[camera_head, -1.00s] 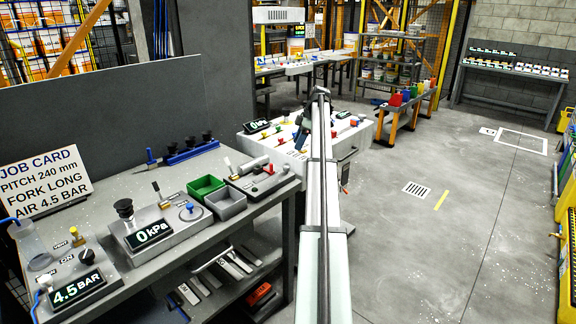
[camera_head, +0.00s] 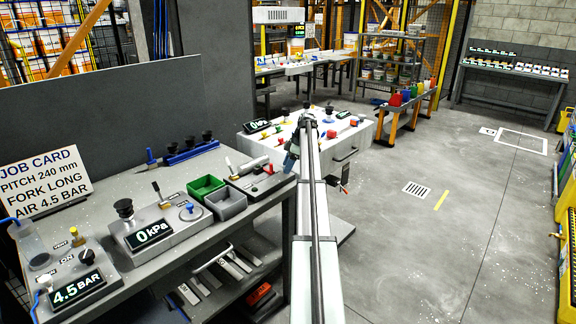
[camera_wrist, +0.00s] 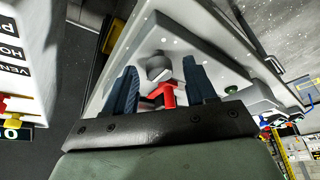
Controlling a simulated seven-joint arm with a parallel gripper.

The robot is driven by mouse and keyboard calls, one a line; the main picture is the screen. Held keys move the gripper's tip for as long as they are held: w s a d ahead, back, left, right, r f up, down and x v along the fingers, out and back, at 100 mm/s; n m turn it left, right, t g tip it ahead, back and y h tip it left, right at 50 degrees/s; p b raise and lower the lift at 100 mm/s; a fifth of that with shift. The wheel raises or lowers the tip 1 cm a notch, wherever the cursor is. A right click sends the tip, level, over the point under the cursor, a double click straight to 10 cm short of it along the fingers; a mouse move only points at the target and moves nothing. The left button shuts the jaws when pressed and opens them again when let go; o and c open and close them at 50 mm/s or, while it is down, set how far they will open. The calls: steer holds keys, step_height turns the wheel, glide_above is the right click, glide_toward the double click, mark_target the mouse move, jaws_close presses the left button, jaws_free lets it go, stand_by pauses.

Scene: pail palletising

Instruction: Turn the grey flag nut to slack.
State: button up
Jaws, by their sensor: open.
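My gripper's two dark blue fingers (camera_wrist: 161,88) are apart in the wrist view, with no object clamped between them. A grey rounded piece (camera_wrist: 158,68) shows just beyond and between the fingertips on a light grey surface; it may be the grey flag nut, but its shape is not clear. A red piece (camera_wrist: 164,93) with a crossbar stands nearer, between the fingers. I cannot tell whether a finger touches it. In the head view, my gripper (camera_head: 291,158) is partly hidden by my arm, at the near left side of the light grey cabinet, and I cannot pick out the nut there.
The light grey cabinet (camera_head: 352,150) carries several fittings and a display. The left bench (camera_head: 130,190) holds a gauge box (camera_head: 152,232), a green bin (camera_head: 205,187) and a grey bin (camera_head: 226,203). The floor (camera_head: 430,240) to the right is open.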

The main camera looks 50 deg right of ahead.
steer(key=c, duration=1)
steer(key=shift+c, duration=0.2)
